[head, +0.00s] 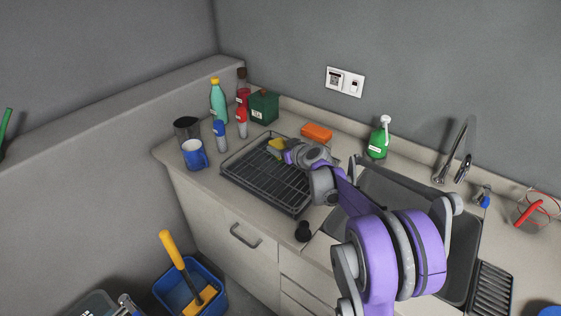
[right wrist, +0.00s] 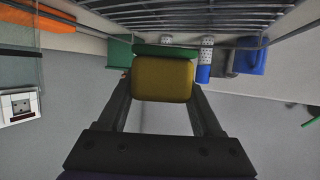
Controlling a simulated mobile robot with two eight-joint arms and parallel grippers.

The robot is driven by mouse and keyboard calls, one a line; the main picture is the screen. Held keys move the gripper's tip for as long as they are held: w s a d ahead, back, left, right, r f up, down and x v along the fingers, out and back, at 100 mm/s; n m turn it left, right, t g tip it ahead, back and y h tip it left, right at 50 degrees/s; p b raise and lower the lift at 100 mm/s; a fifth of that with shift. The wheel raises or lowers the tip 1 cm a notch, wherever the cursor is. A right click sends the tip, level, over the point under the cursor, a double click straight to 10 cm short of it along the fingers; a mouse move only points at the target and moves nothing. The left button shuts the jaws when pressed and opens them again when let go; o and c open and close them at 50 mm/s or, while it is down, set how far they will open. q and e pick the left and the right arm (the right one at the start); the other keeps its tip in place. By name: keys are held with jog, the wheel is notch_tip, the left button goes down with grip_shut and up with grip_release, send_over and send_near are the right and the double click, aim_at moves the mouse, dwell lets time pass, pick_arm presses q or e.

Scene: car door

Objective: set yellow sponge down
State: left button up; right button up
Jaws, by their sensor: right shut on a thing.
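The yellow sponge (head: 277,147) is at the back part of the dish rack (head: 262,184) in the head view. My right gripper (head: 283,150) is shut on it. In the right wrist view the sponge (right wrist: 163,78), yellow with a green layer, sits between the two dark fingers (right wrist: 163,85). The wires of the rack (right wrist: 190,14) show just beyond it. I cannot tell whether the sponge touches the rack. My left gripper is not in view.
A green box (head: 264,106), several bottles and a blue mug (head: 194,154) stand behind and left of the rack. A small black item (head: 303,232) is at the counter's front edge.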

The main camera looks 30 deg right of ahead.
jog(key=shift+w+f, duration=0.1)
jog(key=shift+f, duration=2.75)
